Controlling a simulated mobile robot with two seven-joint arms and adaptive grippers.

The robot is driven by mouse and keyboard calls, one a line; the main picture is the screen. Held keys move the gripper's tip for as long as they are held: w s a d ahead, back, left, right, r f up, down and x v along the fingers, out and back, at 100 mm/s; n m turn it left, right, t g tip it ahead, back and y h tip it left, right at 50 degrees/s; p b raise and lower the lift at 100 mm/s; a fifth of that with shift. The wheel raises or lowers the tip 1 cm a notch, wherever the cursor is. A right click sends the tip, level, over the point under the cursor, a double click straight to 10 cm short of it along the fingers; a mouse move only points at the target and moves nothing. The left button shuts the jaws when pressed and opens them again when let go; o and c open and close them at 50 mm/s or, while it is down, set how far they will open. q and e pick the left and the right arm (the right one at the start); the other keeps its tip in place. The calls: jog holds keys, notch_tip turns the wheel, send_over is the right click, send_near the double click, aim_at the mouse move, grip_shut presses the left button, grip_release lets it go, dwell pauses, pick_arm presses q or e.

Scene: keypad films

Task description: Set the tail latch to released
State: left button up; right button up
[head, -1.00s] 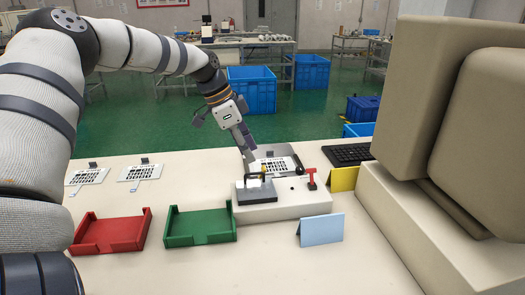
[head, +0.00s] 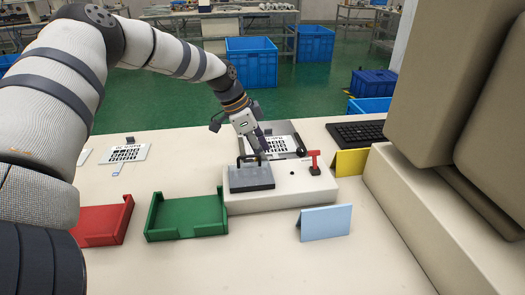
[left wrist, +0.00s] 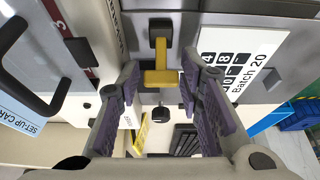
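A yellow T-shaped latch (left wrist: 161,76) shows at the top middle of the left wrist view, on a dark mount. I take it for the tail latch; no marking tells its setting. My left gripper (left wrist: 162,112) is open, with one purple-padded finger on each side of the latch's crossbar. I cannot tell whether either finger touches it. In the head view my left gripper (head: 264,155) points down at the back of the pale fixture (head: 285,198), behind its grey lid (head: 250,178), and the latch is hidden there. My right gripper is not in view.
A red lever (head: 314,161) and a black ball knob (head: 301,151) stand right of the gripper. The lid's black handle (left wrist: 48,100) is close on the left. A keypad film (left wrist: 236,60) lies on the right. Green (head: 188,216) and red (head: 103,223) trays sit left.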

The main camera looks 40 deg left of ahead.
pick_arm(q)
jog(key=shift+c, duration=0.3)
grip_shut()
jog(key=shift+w+d+f+g+y, duration=0.2)
jog(key=shift+w+g+y, duration=0.15)
jog(key=shift+g+y, duration=0.4)
jog(key=shift+o, duration=0.3)
grip_release()
